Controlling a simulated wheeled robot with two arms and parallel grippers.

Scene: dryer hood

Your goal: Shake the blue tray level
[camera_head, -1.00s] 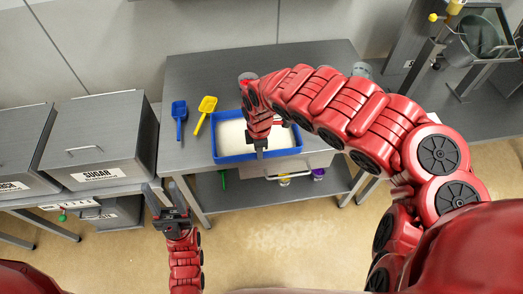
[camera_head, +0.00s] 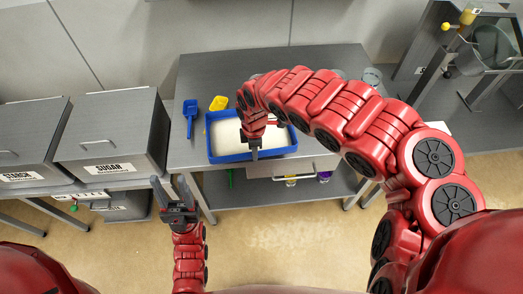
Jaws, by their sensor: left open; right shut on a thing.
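The blue tray (camera_head: 228,157) is on or just above the grey table and holds a pale, cream-white powder (camera_head: 225,135). The powder looks fairly even where it shows. My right gripper (camera_head: 254,152) points down at the tray's front rim and is shut on it. My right forearm hides the tray's back and part of the powder. My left gripper (camera_head: 172,188) is open and empty, in front of the table's left front corner, apart from the tray.
A blue scoop (camera_head: 190,113) and a yellow scoop (camera_head: 218,103) lie left of the tray, the yellow one close to its back left corner. A sugar bin (camera_head: 112,140) and a starch bin (camera_head: 30,145) stand at left. The grey table (camera_head: 190,155) is bare at its front left.

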